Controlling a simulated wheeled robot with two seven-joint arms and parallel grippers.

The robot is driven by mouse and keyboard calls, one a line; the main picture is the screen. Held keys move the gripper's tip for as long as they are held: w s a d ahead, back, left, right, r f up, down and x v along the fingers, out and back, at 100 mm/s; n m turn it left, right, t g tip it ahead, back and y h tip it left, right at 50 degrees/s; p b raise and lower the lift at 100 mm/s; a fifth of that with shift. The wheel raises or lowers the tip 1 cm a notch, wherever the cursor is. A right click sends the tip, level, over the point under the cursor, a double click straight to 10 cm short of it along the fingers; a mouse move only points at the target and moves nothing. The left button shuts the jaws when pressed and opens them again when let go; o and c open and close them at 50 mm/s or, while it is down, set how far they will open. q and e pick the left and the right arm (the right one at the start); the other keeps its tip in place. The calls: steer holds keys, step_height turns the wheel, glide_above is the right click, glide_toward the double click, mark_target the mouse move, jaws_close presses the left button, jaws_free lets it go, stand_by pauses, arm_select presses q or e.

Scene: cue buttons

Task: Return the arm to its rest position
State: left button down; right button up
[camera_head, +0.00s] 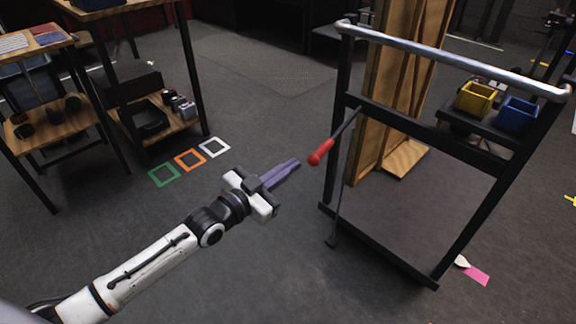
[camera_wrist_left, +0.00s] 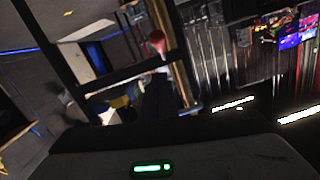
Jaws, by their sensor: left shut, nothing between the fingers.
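My left arm comes in from the lower left in the head view. My left gripper (camera_head: 293,163) is shut and empty, its purple-grey fingers together and pointing to the upper right. It is held out in front of a black-framed cart (camera_head: 345,150), with its tips apart from a red-ended black lever (camera_head: 320,152) on that cart. In the left wrist view the red end (camera_wrist_left: 157,37) shows ahead, and the dark fingers are hard to make out. My right gripper is in neither view.
Green (camera_head: 164,175), orange (camera_head: 189,159) and white (camera_head: 213,147) square outlines lie on the floor. Wooden-shelved tables stand at the left. The floor between is clear.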

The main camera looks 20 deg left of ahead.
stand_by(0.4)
